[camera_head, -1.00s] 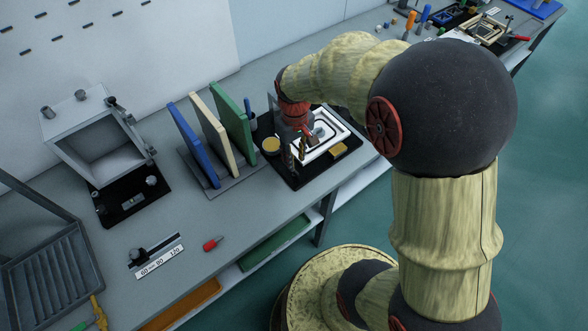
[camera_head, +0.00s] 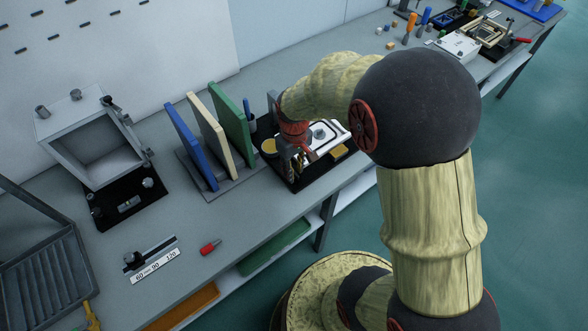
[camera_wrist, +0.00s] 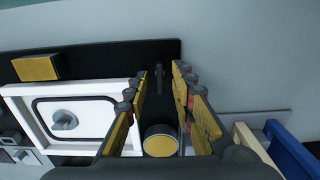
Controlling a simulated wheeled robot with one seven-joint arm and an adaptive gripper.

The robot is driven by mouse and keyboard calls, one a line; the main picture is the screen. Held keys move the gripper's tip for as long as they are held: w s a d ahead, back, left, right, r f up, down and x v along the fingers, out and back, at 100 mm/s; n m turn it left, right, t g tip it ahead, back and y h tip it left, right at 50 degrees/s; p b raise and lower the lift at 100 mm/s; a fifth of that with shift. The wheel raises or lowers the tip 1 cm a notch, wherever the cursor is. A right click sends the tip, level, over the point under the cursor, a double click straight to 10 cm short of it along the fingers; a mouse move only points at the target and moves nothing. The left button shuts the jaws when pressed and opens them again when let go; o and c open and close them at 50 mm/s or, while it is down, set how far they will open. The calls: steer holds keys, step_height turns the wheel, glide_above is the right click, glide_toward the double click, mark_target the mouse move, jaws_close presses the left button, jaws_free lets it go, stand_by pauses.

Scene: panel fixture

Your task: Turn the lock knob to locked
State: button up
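A white panel (camera_wrist: 110,138) with a black outline lies on a black base and carries a grey knob (camera_wrist: 64,121). In the head view the panel (camera_head: 340,128) and its knob (camera_head: 320,134) show just right of my gripper (camera_head: 294,172). In the wrist view my gripper (camera_wrist: 159,80) is open and empty, its fingers apart. The knob is to the left of both fingers and not between them. A round yellow-topped piece (camera_wrist: 160,144) shows between the fingers. The knob's lock marking cannot be read.
A yellow block (camera_wrist: 37,67) sits on the black base beside the panel. Upright blue (camera_head: 190,146), cream (camera_head: 214,138) and green (camera_head: 233,122) boards stand left of my gripper. An open grey box (camera_head: 95,145) is further left. A red-handled piece (camera_head: 210,247) lies near the front edge.

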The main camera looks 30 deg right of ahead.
steer(key=shift+c, duration=0.8)
steer(key=c, duration=0.4)
jaws_close()
steer(key=shift+m+p, duration=0.3)
steer(key=m+p, duration=0.2)
steer(key=shift+r+m, duration=0.15)
steer(key=shift+m, duration=0.25)
steer(key=m+p, duration=0.2)
steer(key=m, duration=0.2)
steer(key=shift+p, duration=0.4)
steer(key=m+p, duration=0.2)
steer(key=m, duration=0.3)
steer(key=shift+m, duration=0.4)
steer(key=shift+m+p, duration=1)
steer(key=shift+m, duration=1.3)
